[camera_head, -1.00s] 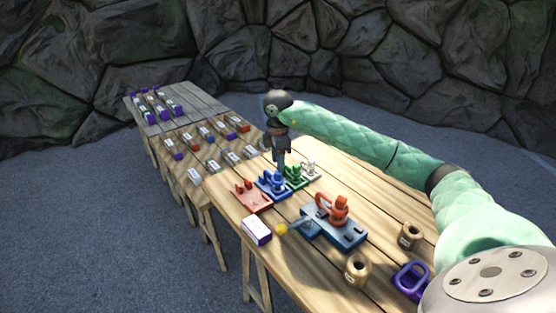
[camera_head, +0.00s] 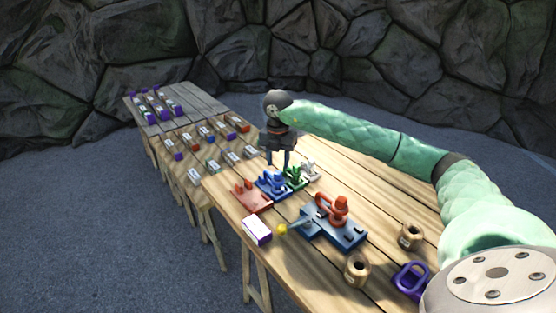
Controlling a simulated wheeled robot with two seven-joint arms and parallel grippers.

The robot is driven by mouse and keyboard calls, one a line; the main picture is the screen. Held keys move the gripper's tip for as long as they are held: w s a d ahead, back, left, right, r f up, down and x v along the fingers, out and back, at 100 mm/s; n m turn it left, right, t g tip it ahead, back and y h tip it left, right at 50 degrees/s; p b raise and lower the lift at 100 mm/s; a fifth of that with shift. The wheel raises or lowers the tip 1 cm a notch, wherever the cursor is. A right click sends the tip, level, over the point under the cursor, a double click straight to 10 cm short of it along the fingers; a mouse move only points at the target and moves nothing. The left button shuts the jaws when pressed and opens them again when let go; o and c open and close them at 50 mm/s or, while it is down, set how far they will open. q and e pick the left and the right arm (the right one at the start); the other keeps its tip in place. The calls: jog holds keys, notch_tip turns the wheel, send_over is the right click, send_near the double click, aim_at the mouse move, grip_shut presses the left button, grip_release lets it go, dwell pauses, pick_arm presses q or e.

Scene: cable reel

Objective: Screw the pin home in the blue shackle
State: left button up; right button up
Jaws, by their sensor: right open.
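The blue shackle (camera_head: 273,183) stands on its blue base in a row of coloured ones on the wooden table. The red base (camera_head: 252,196) is on its left; the green shackle (camera_head: 295,176) and the white one (camera_head: 311,169) are on its right. My right gripper (camera_head: 278,163) points down just above and behind the blue shackle, its two fingers apart. The fingertips come close to the shackle's top; I cannot tell whether they touch it. The pin is too small to make out. My left gripper is not in view.
A blue block with an orange shackle (camera_head: 333,210) stands in front of the row. Small boxes lie on the farther tables.

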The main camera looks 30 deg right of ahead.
aim_at(278, 172)
dwell(0.4)
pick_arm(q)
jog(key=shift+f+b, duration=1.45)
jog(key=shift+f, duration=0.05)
pick_arm(e)
jog(key=shift+f, duration=2.25)
jog(key=shift+c, duration=0.4)
grip_shut()
jog(key=shift+m, duration=0.6)
jog(key=m, duration=0.3)
jog(key=shift+m, duration=0.3)
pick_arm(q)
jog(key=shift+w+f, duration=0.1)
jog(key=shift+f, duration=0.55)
pick_arm(e)
jog(key=shift+m, duration=0.5)
